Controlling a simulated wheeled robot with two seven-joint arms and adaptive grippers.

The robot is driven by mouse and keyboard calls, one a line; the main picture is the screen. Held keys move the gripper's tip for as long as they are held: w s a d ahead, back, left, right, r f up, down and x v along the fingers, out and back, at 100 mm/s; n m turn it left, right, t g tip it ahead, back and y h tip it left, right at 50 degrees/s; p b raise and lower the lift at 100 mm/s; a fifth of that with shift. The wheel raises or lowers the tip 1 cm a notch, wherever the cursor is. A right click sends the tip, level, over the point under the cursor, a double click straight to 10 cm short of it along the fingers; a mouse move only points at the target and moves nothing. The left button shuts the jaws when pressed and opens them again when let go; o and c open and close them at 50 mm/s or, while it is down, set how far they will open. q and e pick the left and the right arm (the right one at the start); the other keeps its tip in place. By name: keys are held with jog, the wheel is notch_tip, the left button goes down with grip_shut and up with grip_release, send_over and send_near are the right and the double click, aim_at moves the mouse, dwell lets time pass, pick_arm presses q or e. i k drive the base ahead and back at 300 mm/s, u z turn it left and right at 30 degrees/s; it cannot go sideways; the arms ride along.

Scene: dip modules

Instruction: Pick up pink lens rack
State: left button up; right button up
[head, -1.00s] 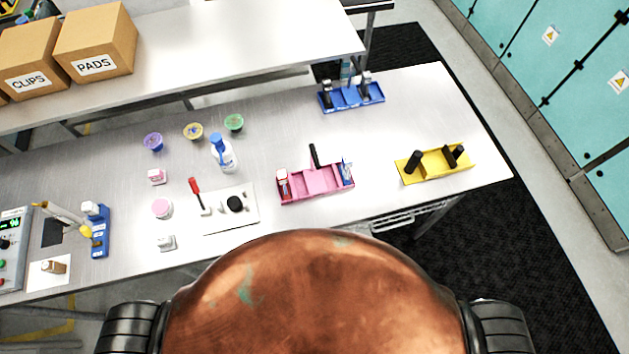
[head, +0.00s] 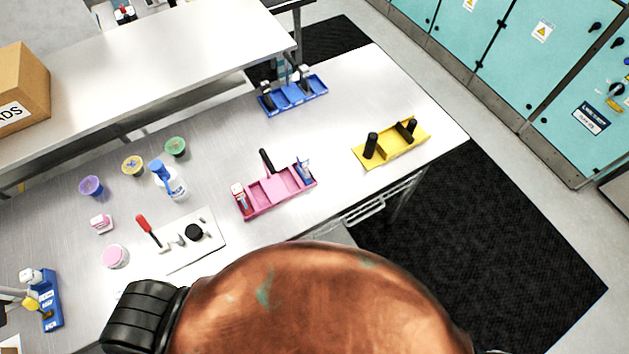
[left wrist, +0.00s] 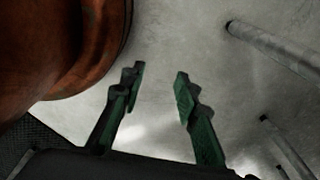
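The pink lens rack (head: 262,197) stands on the metal workbench, near its front edge, in the head view. It is a long pink tray with compartments, a black upright handle and small bottles or boxes at its ends. My left gripper (left wrist: 158,85) shows only in the left wrist view; its two green-and-dark fingers are apart with nothing between them. It hangs over grey floor, away from the rack. My right gripper is not in any view.
A yellow rack (head: 393,148) stands to the right and a blue rack (head: 292,97) behind. A white board (head: 203,238) with a red-handled tool, a spray bottle (head: 172,182) and small cups lie to the left. A raised shelf (head: 180,60) runs along the back.

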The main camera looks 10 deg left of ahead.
aim_at(265, 194)
jog(key=z, duration=1.3)
jog(key=k, duration=1.1)
jog(key=u, duration=2.05)
